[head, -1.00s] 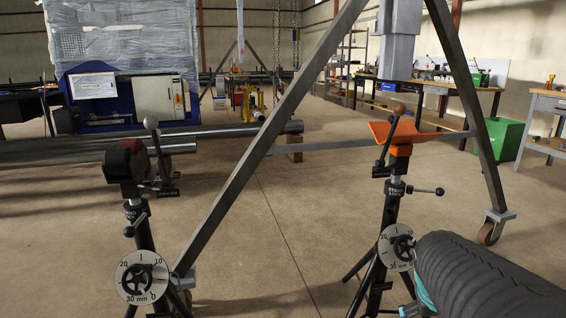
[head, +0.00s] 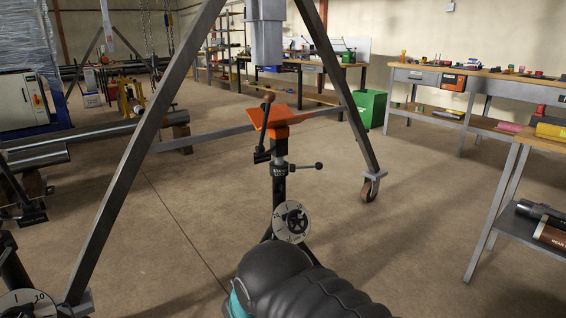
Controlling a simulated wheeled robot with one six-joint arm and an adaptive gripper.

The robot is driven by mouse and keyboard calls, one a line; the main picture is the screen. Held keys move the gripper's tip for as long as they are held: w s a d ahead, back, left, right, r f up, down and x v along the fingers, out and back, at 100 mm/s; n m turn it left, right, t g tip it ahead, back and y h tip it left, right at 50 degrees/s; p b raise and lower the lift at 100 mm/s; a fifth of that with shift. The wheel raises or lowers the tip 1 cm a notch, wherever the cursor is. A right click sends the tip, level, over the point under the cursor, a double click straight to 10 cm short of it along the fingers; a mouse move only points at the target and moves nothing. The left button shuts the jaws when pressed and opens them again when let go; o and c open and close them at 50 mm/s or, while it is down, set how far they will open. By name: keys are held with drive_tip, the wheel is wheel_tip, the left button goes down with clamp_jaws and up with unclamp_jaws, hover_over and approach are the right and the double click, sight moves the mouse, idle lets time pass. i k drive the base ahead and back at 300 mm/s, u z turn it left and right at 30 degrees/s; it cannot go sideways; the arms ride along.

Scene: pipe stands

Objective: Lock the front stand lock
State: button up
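A pipe stand with an orange V-shaped head (head: 270,117) stands upright near the middle of the head view. A round dial with a black knob (head: 292,222) sits lower on the post. A second stand (head: 12,262) is cut off at the left edge, with part of its dial showing. I cannot tell which is the front stand. My black-sleeved arm covers the bottom middle; my gripper is not in view.
A grey gantry frame (head: 150,150) straddles the area behind the orange-headed stand, with a caster (head: 369,188) at right. Steel pipes (head: 85,135) lie at left. Workbenches (head: 470,95) and a green box (head: 370,108) stand at right. Floor between is clear.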

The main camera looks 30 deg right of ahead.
sight(318, 165)
drive_tip(key=u, duration=1.8)
drive_tip(key=k, duration=1.4)
drive_tip(key=z, duration=1.95)
drive_tip(key=i, duration=1.55)
drive_tip(key=z, duration=0.3)
